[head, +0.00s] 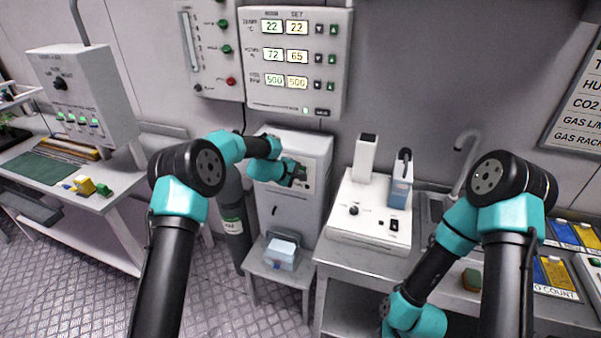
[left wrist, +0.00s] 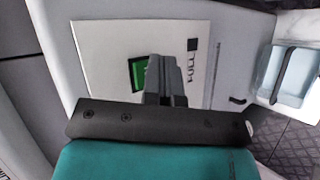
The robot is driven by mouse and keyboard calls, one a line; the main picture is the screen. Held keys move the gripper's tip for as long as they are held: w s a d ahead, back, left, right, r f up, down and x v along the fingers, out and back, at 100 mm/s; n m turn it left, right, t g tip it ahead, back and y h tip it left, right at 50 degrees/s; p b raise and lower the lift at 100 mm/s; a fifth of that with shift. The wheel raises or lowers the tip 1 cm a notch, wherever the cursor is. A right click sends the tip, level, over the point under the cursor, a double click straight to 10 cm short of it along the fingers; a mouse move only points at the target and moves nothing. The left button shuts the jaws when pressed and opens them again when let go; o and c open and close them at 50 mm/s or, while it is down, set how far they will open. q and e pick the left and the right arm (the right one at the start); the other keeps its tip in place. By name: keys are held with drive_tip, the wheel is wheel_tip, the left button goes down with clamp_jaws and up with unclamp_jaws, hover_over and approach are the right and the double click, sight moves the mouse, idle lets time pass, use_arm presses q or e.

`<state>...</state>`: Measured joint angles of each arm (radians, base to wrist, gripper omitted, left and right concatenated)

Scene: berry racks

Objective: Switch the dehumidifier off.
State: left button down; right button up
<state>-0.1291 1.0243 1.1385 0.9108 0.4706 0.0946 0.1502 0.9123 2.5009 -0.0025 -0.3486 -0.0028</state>
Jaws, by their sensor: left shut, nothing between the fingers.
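The dehumidifier appears to be the white cabinet (head: 290,215) against the back wall. Its front carries a pale panel (left wrist: 100,45) with a green switch (left wrist: 137,75), a small dark square and the word FULL. My left gripper (head: 299,178) is shut and empty in front of this panel. In the left wrist view its fingers (left wrist: 166,70) overlap the right side of the green switch. I cannot tell whether they touch it, and part of the switch is hidden. My right arm reaches down at the lower right, with its gripper out of view.
A stool (head: 262,268) with a bluish container (head: 282,252) stands before the cabinet. A wall controller (head: 294,95) with number displays hangs above. A white device (head: 372,220) sits on the bench to the right. A grey cylinder (head: 233,225) stands left of the cabinet.

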use_arm(q)
drive_tip(key=shift+s+a, duration=0.3)
drive_tip(key=shift+s, duration=0.6)
drive_tip(key=s, duration=0.2)
drive_tip(key=s+a, duration=0.1)
drive_tip(key=s, duration=0.1)
drive_tip(key=shift+s+a, duration=0.2)
drive_tip(key=shift+s, duration=0.15)
drive_tip(key=shift+f, duration=0.1)
